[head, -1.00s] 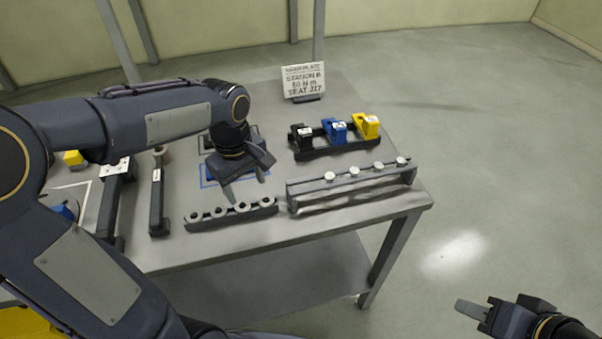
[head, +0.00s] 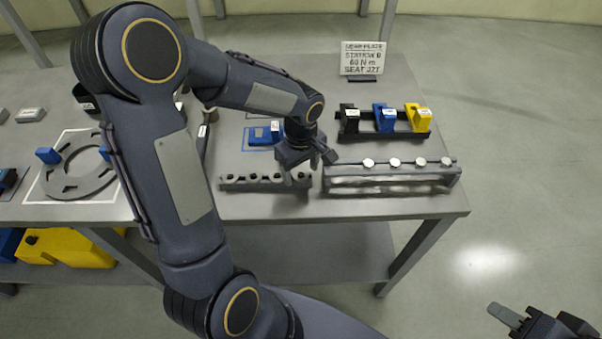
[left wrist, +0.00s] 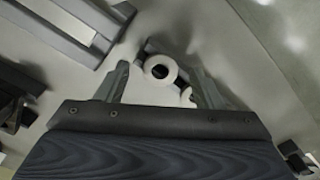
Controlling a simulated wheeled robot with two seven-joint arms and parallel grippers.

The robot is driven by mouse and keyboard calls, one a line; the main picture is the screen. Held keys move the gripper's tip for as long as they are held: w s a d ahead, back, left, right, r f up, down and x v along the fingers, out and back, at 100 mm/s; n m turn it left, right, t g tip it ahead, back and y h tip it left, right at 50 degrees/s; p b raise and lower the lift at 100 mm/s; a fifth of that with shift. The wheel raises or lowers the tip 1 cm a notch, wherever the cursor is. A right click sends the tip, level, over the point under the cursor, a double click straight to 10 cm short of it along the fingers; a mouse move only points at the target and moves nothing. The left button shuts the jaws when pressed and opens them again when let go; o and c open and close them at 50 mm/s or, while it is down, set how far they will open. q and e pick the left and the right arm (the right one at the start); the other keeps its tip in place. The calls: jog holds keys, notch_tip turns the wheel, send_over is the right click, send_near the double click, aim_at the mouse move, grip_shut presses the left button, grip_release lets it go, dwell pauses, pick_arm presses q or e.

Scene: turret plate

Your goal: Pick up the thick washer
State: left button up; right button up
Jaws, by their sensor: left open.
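A low dark rack (head: 228,184) near the table's front holds a row of several ring-shaped washers (head: 253,178). I cannot tell by size which one is the thick washer. My left gripper (head: 308,172) is open over the right end of this row, fingers pointing down. In the left wrist view, a pale ring-shaped washer (left wrist: 172,76) lies between the two open fingers (left wrist: 160,85), apart from both. My right gripper (head: 543,322) is at the lower right, away from the table and cut off by the frame.
A raised rail (head: 390,184) with several round pale heads stands just right of the rack. Behind it is a holder with black (head: 349,118), blue (head: 384,118) and yellow (head: 418,117) blocks. A sign (head: 363,60) stands at the back. A grey ring plate (head: 60,186) lies at left.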

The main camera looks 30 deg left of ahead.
pick_arm(q)
jog(key=shift+c, duration=0.3)
jog(key=c, duration=1)
jog(key=shift+r, duration=0.1)
